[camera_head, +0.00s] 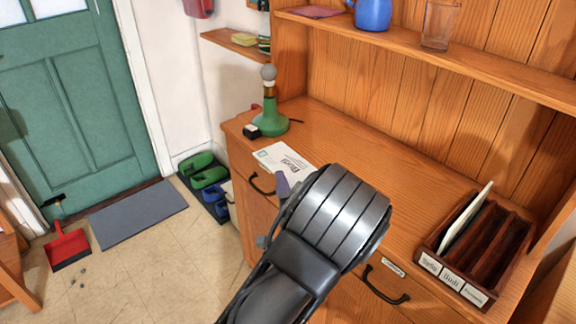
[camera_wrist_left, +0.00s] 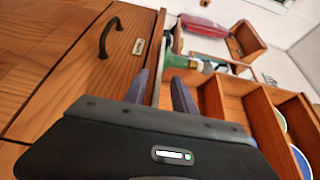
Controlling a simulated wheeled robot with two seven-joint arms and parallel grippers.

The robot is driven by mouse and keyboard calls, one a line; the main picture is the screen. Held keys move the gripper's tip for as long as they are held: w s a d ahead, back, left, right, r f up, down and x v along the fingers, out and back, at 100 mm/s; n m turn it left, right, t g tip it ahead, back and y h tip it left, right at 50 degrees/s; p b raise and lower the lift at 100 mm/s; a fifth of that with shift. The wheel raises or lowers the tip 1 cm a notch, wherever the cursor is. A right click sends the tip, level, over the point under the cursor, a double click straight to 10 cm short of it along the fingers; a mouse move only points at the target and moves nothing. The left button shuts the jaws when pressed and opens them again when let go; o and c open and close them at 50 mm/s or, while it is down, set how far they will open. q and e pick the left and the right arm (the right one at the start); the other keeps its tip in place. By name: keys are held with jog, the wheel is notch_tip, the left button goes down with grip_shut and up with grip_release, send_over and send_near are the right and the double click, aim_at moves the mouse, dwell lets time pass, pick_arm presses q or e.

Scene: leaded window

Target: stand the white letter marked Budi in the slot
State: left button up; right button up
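The white letter marked Budi (camera_head: 283,157) lies flat on the dresser top, close to its front edge. Its near end is partly hidden by my left gripper (camera_head: 281,187), which is at the front edge beside the letter. In the left wrist view my left gripper (camera_wrist_left: 162,88) has its two fingers apart, and I see no letter between them. The wooden letter rack (camera_head: 497,283) stands on the right of the dresser top. Its front labels include Budi in the middle (camera_head: 451,281). Another pale letter (camera_head: 466,216) stands in its leftmost slot. My right gripper is not in view.
A green lamp-like bottle (camera_head: 270,121) stands behind the letter, with a small black-and-white item (camera_head: 250,131) beside it. A shelf (camera_head: 440,56) with a blue jug (camera_head: 373,14) and a glass (camera_head: 440,24) hangs above. The dresser top between letter and rack looks clear.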

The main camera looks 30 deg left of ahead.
aim_at(288, 165)
pick_arm(q)
jog(key=x, duration=0.3)
jog(key=shift+w+a, duration=0.2)
jog(key=shift+c, duration=0.3)
grip_shut()
dwell(0.5)
